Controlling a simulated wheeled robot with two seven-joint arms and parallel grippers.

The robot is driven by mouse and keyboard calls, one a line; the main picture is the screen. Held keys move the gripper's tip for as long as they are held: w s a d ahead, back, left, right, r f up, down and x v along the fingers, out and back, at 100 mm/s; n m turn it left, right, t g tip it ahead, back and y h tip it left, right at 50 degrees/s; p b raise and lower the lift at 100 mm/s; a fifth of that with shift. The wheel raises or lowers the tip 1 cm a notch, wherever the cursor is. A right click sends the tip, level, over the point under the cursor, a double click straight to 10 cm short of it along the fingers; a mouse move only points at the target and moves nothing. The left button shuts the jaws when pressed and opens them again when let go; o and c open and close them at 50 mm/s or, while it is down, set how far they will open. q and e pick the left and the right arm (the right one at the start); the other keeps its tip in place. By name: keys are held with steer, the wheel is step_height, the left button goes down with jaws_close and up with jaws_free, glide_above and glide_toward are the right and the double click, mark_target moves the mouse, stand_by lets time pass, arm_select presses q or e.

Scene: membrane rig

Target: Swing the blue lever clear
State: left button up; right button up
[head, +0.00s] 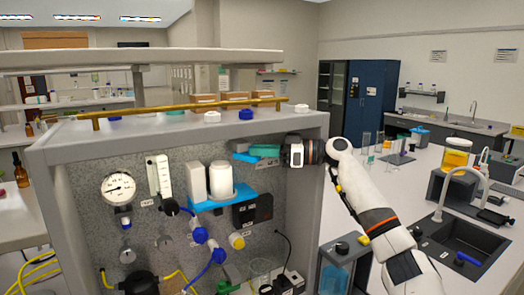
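The membrane rig's grey speckled panel (85,165) fills the left and middle of the head view. Several blue parts sit on it, and I cannot tell for certain which is the lever. Two blue fittings (199,234) with a blue tube are at the panel's lower middle. A flat blue piece (245,158) lies beside a teal piece (264,150) at the panel's upper right. My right gripper (286,156) is just right of these, close to the teal piece. Whether it touches them, and how far its fingers are apart, cannot be made out. My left gripper is out of view.
Two white cylinders (209,181) stand on a blue bracket (222,199), left of my gripper. A gauge (118,187) and a flow tube (159,175) are further left. A yellow rail (190,107) runs along the rig top. A sink (462,240) is at the right.

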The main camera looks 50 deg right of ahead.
steer(key=o, duration=0.4)
steer(key=shift+f, duration=0.1)
